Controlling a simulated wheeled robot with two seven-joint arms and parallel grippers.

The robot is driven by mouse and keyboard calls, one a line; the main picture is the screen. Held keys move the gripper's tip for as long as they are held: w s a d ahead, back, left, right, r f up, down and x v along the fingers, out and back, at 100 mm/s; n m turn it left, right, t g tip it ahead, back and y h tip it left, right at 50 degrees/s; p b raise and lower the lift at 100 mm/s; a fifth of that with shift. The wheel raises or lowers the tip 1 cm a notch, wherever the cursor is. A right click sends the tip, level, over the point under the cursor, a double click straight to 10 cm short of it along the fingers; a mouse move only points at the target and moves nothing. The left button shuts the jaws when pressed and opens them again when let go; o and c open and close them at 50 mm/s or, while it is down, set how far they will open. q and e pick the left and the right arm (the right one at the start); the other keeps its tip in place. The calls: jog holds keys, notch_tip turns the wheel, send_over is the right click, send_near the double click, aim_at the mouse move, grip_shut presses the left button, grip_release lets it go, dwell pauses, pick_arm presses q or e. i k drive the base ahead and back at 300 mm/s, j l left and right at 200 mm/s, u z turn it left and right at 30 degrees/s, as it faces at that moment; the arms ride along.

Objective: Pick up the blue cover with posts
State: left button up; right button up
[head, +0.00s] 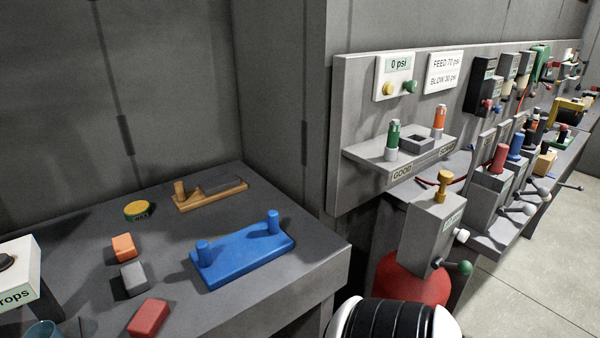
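The blue cover with posts (243,258) lies flat on the dark grey table at the left. It is a rounded blue slab with one upright post near its left end and one near its right end. Nothing touches it from above, and it shows almost whole. Neither of my grippers is in view.
A tan block with a dark piece (210,194) lies behind the cover. A yellow-green disc (139,210) and orange (124,247), grey (134,279) and red (149,317) blocks lie left of it. The table's edge (318,270) is close on the right, beside a red tank (408,284).

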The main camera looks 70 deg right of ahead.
aim_at(219, 262)
jog(key=l+z, duration=0.2)
jog(key=z, duration=0.3)
jog(key=i+l+z, duration=0.15)
jog(key=z, duration=0.3)
jog(key=i+l+z, duration=0.1)
jog(key=z, duration=0.4)
jog(key=i+j+z, duration=0.15)
jog(key=j, duration=0.05)
